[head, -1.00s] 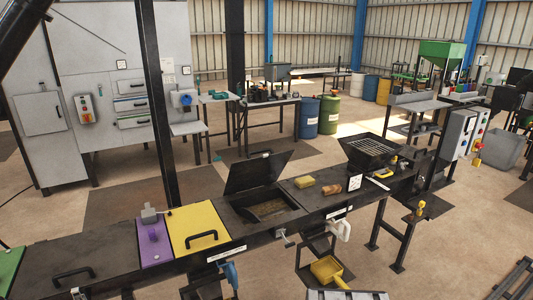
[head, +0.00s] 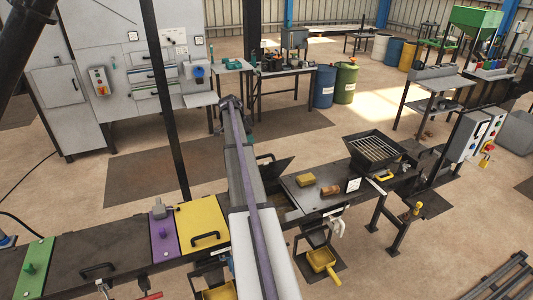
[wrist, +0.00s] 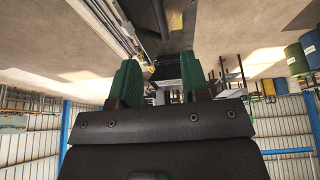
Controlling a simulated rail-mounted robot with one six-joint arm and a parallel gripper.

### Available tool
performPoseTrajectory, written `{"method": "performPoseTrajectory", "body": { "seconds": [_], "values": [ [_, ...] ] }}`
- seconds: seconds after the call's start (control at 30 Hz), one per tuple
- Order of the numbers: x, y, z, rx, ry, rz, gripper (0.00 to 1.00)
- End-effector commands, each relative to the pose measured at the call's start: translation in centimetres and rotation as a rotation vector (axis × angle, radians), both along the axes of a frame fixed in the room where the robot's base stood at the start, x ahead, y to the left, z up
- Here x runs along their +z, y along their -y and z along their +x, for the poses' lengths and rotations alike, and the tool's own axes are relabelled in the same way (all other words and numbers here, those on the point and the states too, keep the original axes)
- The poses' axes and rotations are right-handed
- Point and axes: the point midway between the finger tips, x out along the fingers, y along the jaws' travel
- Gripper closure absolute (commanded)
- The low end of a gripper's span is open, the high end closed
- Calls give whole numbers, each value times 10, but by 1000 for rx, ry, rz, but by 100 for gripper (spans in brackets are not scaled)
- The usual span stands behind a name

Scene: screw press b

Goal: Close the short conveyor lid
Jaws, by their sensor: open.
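The short conveyor lid (head: 275,176) is a black panel standing open and tilted up on the dark conveyor bench in the head view. Its left part and most of the opening below it are hidden behind my arm. A small dark handle (head: 265,157) shows at its upper edge. My gripper (wrist: 158,82) shows in the wrist view with two green fingers spread apart and nothing between them. In the head view my arm reaches across the bench, left of the visible part of the lid. I cannot tell the exact gap between gripper and lid.
Left of my arm are a yellow lid (head: 203,222) with a black handle and a purple panel (head: 163,238). To the right, a yellow sponge (head: 306,180), a brown roll (head: 330,190) and a black grated hopper (head: 374,150) sit on the bench.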

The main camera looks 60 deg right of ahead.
Motion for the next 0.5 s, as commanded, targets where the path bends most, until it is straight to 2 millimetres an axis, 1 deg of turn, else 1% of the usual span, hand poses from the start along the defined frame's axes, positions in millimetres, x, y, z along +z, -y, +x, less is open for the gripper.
{"method": "performPoseTrajectory", "body": {
  "seconds": [0.17,0.4,0.5],
  "values": [
    [-26,7,-5,1,-1,1,58],
    [-82,24,-18,1,0,1,58],
    [-97,30,-22,3,0,2,58]
  ]
}}
